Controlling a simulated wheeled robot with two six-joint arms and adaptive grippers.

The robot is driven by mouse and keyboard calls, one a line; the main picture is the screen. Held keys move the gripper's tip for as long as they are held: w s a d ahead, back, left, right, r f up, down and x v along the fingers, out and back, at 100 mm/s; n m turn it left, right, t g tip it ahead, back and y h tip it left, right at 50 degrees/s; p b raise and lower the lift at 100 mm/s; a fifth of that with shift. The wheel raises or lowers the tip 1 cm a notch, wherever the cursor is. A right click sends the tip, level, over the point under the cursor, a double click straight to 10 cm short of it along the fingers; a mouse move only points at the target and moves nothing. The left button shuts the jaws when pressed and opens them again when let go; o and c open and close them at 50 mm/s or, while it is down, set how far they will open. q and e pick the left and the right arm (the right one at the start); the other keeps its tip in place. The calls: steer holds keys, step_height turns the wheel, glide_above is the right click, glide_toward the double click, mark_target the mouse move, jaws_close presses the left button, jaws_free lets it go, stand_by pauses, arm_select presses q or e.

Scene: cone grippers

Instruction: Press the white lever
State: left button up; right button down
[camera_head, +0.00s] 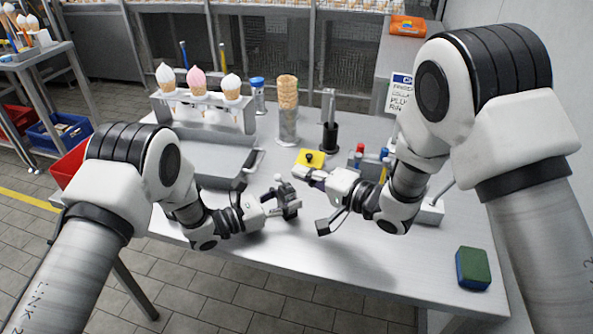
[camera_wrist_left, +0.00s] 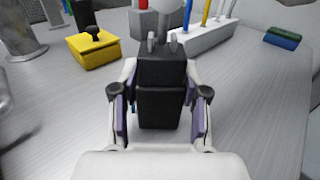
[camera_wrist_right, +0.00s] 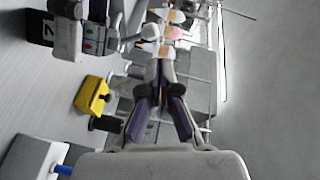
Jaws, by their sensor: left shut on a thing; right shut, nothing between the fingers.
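A white box (camera_head: 430,214) stands on the right of the table, partly behind my right arm. A pale lever (camera_head: 444,191) leans up from its right end. In the left wrist view the box (camera_wrist_left: 198,38) carries blue, yellow and pale levers (camera_wrist_left: 220,12) in a row. My left gripper (camera_head: 286,202) is shut on a black block (camera_wrist_left: 160,92) with a grey top, held over the front of the table. My right gripper (camera_head: 308,174) is shut and empty beside the yellow block, left of the lever box. Nothing touches the pale lever.
A yellow block (camera_head: 311,158) with a black knob lies near my right gripper. Behind are a cone rack (camera_head: 205,99), stacked cones (camera_head: 288,92) and a black-based stand (camera_head: 329,137). A green-blue sponge (camera_head: 473,268) lies front right. The table between it and my left gripper is clear.

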steer(key=r+v, duration=0.1)
steer(key=v, duration=0.6)
steer(key=shift+s, duration=0.35)
arm_select(q)
steer(key=o, duration=1.3)
